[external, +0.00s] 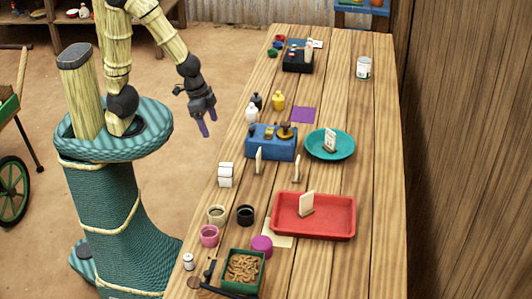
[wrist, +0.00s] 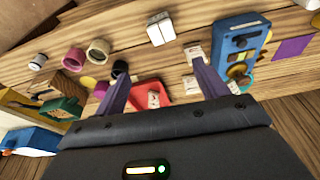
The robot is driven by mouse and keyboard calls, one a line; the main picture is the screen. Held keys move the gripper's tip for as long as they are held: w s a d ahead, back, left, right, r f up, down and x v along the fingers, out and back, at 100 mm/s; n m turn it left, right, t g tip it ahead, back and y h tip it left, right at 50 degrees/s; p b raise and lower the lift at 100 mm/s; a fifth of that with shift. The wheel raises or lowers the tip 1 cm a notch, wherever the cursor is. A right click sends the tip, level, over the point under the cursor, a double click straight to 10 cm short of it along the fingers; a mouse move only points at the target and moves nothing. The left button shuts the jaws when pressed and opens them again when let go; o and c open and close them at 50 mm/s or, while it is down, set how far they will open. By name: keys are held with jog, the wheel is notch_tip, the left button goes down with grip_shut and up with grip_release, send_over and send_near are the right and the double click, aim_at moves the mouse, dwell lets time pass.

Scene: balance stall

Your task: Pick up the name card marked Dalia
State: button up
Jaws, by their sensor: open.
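Several name cards stand in small holders. One card (external: 307,201) is in the red tray (external: 341,228), one (external: 330,138) is on the teal plate (external: 343,154), and two stand on the bare table: a left card (external: 258,160) and a right card (external: 297,168). I cannot read any name, so I cannot tell which is Dalia. In the wrist view a card (wrist: 154,100) shows in the red tray between my fingers, and another pale card (wrist: 194,53) is beside the blue box. My gripper (external: 207,125) is open and empty, raised left of the table, apart from every card.
The blue box (external: 270,148) holds small brass items. Bottles, a purple mat (external: 303,115) and a white block (external: 226,175) are near it. Cups and a green crate (external: 229,268) crowd the near end. The table's right side is mostly clear.

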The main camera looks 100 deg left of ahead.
jog(key=w+a+f+m+t+y, duration=0.2)
jog(key=w+a+f+m, duration=0.45)
jog(key=w, duration=0.35)
jog(key=m+t+h+b, duration=0.15)
jog(key=m+t, duration=0.75)
jog(key=m, duration=2.1)
send_over(298, 160)
jog(key=s, duration=0.3)
notch_tip(298, 160, down, 3)
jog(key=shift+a+f+n+h, duration=0.15)
jog(key=shift+n+h, duration=0.1)
jog(key=shift+h, duration=0.2)
jog(key=shift+f+p, duration=0.45)
jog(key=shift+f, duration=2.5)
